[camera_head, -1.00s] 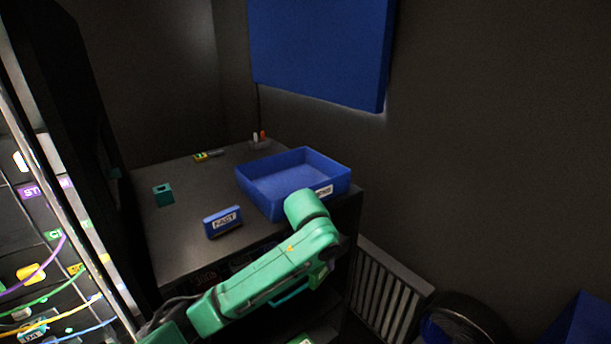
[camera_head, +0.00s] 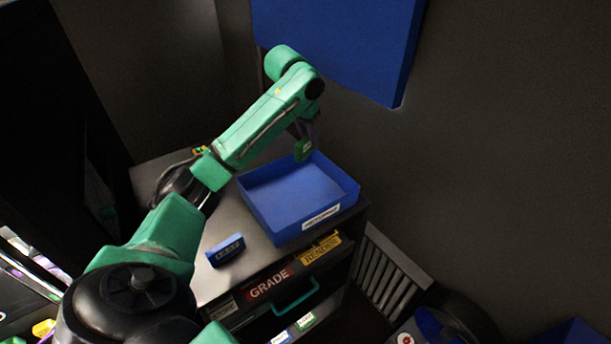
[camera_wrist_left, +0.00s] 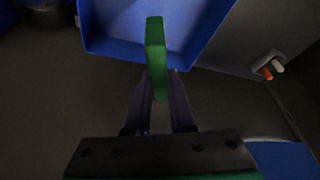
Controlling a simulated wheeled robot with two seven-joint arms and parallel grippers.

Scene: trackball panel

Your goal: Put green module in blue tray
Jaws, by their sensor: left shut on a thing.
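The green module (camera_head: 303,151) is held between the fingers of my left gripper (camera_head: 306,132), which points down over the back part of the blue tray (camera_head: 259,213). In the left wrist view the green module (camera_wrist_left: 156,58) stands out past the two dark fingers (camera_wrist_left: 158,100), with the blue tray's wall (camera_wrist_left: 102,46) and floor around its far end. The module appears above the tray floor; the exact gap is hard to tell. The tray looks empty inside. My right gripper is not in view.
A small blue labelled block (camera_head: 225,250) sits on the cabinet top left of the tray. A blue panel (camera_head: 345,40) hangs on the wall behind. Drawers with a GRADE label (camera_head: 270,284) are below. Orange and white pieces (camera_wrist_left: 272,68) lie beside the tray.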

